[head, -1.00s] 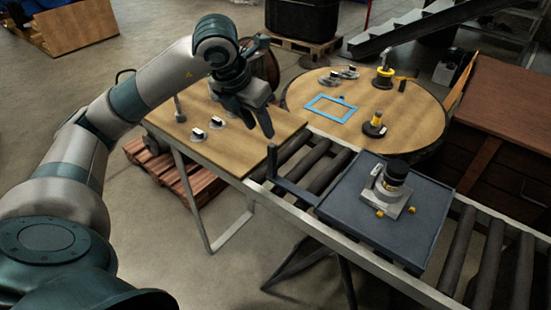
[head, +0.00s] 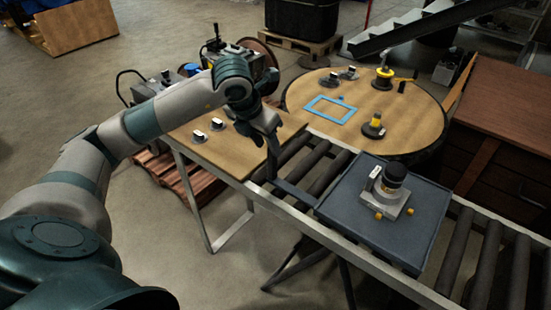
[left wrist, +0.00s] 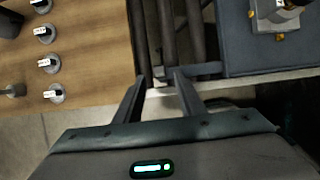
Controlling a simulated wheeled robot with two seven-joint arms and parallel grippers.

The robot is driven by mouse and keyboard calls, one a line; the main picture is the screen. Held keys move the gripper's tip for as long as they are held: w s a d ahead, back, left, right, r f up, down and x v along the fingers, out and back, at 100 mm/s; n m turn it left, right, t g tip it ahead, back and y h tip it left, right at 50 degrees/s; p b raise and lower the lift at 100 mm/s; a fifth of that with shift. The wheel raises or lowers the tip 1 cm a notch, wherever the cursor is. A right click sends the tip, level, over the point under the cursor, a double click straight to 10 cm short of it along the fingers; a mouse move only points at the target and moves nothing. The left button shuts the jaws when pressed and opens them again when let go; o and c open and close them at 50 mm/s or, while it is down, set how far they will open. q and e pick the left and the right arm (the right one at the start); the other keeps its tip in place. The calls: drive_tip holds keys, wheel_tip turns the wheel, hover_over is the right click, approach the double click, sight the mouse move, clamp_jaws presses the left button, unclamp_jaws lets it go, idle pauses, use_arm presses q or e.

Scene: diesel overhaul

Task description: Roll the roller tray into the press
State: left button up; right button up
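The dark blue-grey roller tray (head: 350,225) lies flat on the roller conveyor. A grey and black part with yellow plugs (head: 390,190) stands on it. A dark handle bar (head: 296,192) runs from the tray's left side to an upright post. My left gripper (head: 270,143) is just above that post, pointing down. In the left wrist view its two fingers (left wrist: 160,84) are apart, with the handle's end (left wrist: 190,71) beyond or near the tips; I cannot tell whether they touch. My right gripper is not in view. I cannot identify the press for certain.
A wooden bench top (head: 190,142) with several small black-and-white knobs adjoins the conveyor on the left. A round wooden table (head: 420,125) behind holds a blue frame (head: 331,110) and small parts. Bare rollers (head: 485,265) lie right of the tray.

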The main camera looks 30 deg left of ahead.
sight(276, 161)
use_arm(q)
drive_tip(key=p+x, duration=0.1)
drive_tip(key=x, duration=0.5)
drive_tip(key=shift+f, duration=0.1)
drive_tip(key=shift+p+x, duration=0.5)
drive_tip(key=shift+x, duration=1.5)
drive_tip(key=shift+w, duration=0.1)
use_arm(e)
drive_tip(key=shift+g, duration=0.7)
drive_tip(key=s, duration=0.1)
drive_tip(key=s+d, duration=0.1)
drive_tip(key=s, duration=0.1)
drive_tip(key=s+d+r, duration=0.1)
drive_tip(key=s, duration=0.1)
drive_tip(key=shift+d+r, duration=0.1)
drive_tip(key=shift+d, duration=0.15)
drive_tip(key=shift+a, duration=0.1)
use_arm(q)
drive_tip(key=shift+c, duration=1.3)
clamp_jaws()
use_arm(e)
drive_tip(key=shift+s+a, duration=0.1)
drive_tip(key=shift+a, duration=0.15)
